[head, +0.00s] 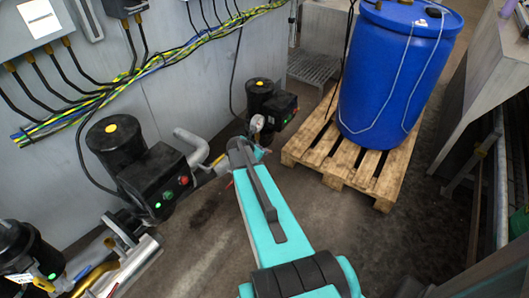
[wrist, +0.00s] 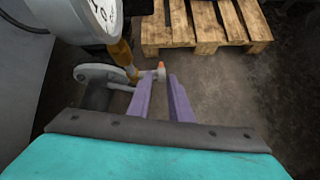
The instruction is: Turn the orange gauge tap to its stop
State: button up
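In the wrist view, a white round gauge (wrist: 103,14) is at the top left, partly cut off. Under it is a brass-coloured stem (wrist: 124,56). The small tap (wrist: 161,67), with an orange end, lies just beyond my fingertips, near the gap between them. My gripper (wrist: 161,80) has two purple fingers that stand apart with nothing clearly held between them. I cannot tell whether a finger touches the tap. In the head view the gauge (head: 257,123) shows beyond my teal arm, which hides most of the gripper and tap.
A grey pipe and flange (wrist: 95,75) sit left of my fingers. A wooden pallet (head: 340,165) carries a blue drum (head: 395,70) at the right. Black motors (head: 145,165) line the wall at the left. The floor (wrist: 225,85) right of my fingers is clear.

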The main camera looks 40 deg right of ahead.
jog(key=shift+v, duration=2.35)
jog(key=shift+o, duration=0.4)
jog(key=shift+o, duration=1)
jog(key=s+a+f+m+g+y, duration=0.1)
jog(key=s+a+f+m, duration=0.2)
jog(key=a+f, duration=0.3)
jog(key=s+a+f+m+g+y, duration=0.1)
jog(key=s+a+f+m+y, duration=0.2)
jog(key=a, duration=0.6)
jog(key=s+a+f+m+g, duration=0.1)
jog(key=s+a+f+m, duration=0.1)
jog(key=s+a+f, duration=0.4)
jog(key=s+a+f+m+g+y, duration=0.2)
jog(key=s+a+m, duration=0.3)
jog(key=s+a, duration=0.4)
jog(key=s+a+f+m+g+y, duration=0.2)
jog(key=s+a+m, duration=0.3)
jog(key=s+a, duration=0.5)
jog(key=a, duration=0.3)
jog(key=shift+f+y, duration=0.2)
jog(key=shift+y, duration=0.2)
